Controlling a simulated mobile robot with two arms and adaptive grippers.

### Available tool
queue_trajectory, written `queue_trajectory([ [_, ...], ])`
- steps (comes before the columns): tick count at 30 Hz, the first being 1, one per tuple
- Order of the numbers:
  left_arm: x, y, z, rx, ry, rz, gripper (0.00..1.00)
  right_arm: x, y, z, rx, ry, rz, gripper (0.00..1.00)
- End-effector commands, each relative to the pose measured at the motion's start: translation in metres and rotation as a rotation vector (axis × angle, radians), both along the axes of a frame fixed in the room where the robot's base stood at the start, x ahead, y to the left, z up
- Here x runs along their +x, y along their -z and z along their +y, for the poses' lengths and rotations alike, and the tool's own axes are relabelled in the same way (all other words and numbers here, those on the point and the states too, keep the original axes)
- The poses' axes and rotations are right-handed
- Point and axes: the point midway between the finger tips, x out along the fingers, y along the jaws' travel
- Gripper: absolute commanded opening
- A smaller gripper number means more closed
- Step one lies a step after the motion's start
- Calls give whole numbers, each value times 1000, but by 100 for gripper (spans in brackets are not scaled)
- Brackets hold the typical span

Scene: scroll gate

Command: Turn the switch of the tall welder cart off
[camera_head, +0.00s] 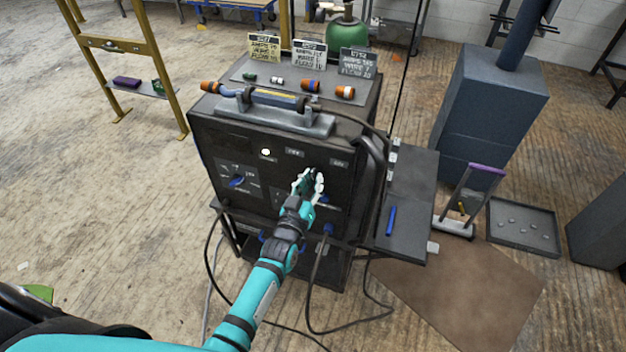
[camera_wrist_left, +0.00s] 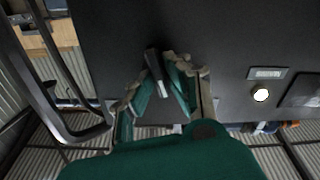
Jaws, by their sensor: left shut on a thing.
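The tall welder cart (camera_head: 225,135) is a dark box with a front panel facing me. A lit white lamp (camera_head: 265,152) is on its upper front; the lamp also shows in the left wrist view (camera_wrist_left: 261,95). My left gripper (camera_head: 309,184) is at the right part of that panel. In the left wrist view, my left gripper (camera_wrist_left: 162,85) has its fingers closed around a small grey switch lever (camera_wrist_left: 156,68) that stands out from the dark panel. In the head view the fingers mostly hide the switch. My right gripper is not in view.
A blue knob (camera_head: 236,181) is on the panel's left. Cables (camera_head: 312,290) hang in front of the cart. A side shelf (camera_head: 407,215) with a blue rod juts out right. A dark blue cabinet (camera_head: 478,110) and a tray (camera_head: 523,240) stand farther right. Floor is open at left.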

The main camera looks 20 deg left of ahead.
Motion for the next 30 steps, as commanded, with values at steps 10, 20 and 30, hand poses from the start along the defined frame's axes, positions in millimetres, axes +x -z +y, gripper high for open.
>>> queue_trajectory([
  [10,0,1,1,-273,0,10,0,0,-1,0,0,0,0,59],
  [20,0,2,2,-409,1,16,0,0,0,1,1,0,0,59],
  [30,0,2,2,-439,0,17,0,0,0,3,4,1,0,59],
])
